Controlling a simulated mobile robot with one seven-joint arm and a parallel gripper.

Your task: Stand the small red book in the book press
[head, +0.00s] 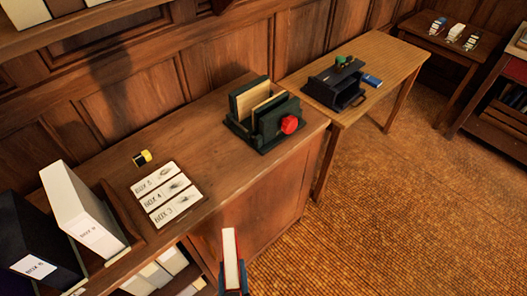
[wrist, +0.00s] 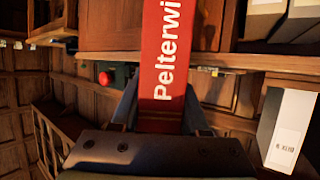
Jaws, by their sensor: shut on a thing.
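The small red book (head: 230,262) is upright in the head view, with its pale page edges on top and red covers at the sides. In the wrist view its red spine (wrist: 178,50) shows the white letters "Pelterwi". My gripper (head: 232,291) is shut on the book's lower part, in front of the cabinet and apart from the press; its fingers also show in the wrist view (wrist: 160,105). The book press (head: 268,133), dark green with pale wooden boards and a red knob, stands on the cabinet top. I see no book between its boards.
Label cards (head: 166,194) and a yellow-black item (head: 142,158) lie on the cabinet top (head: 205,140). White (head: 80,210) and dark (head: 38,240) box files stand at left. A side table (head: 385,62) holds a dark device (head: 333,88) and a blue item (head: 371,80). The cabinet's middle is clear.

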